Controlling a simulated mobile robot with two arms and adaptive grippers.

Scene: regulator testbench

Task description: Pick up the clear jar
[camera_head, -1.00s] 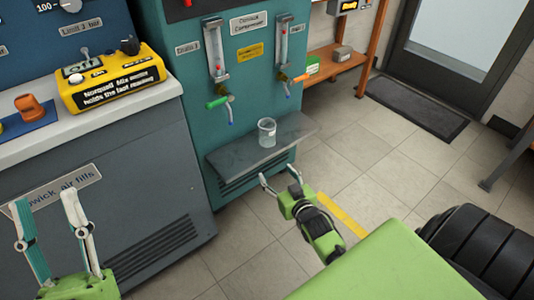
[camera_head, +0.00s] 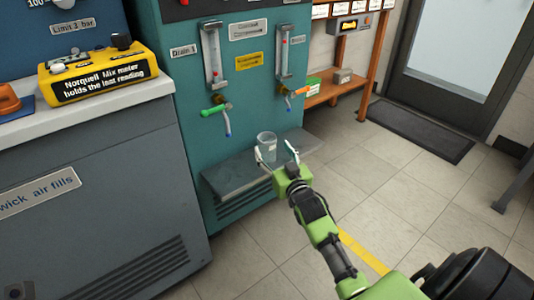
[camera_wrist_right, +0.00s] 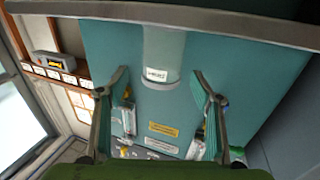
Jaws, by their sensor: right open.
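The clear jar (camera_head: 266,141) stands upright on the grey shelf (camera_head: 228,182) of the teal cabinet. My right gripper (camera_head: 277,156) is open at the shelf, just in front of the jar, with its two fingers pointing toward it. In the right wrist view, which looks upside down, the jar (camera_wrist_right: 162,52) shows with a small white label, centred between the spread fingers of the right gripper (camera_wrist_right: 161,80). The head view does not clearly show whether the fingertips reach past the jar's sides. My left gripper is out of view.
Above the shelf are a green-handled tap (camera_head: 214,110) and an orange-handled tap (camera_head: 296,92). A yellow meter box (camera_head: 98,75) sits on the counter at left. A wooden shelf unit (camera_head: 330,93) stands behind at right.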

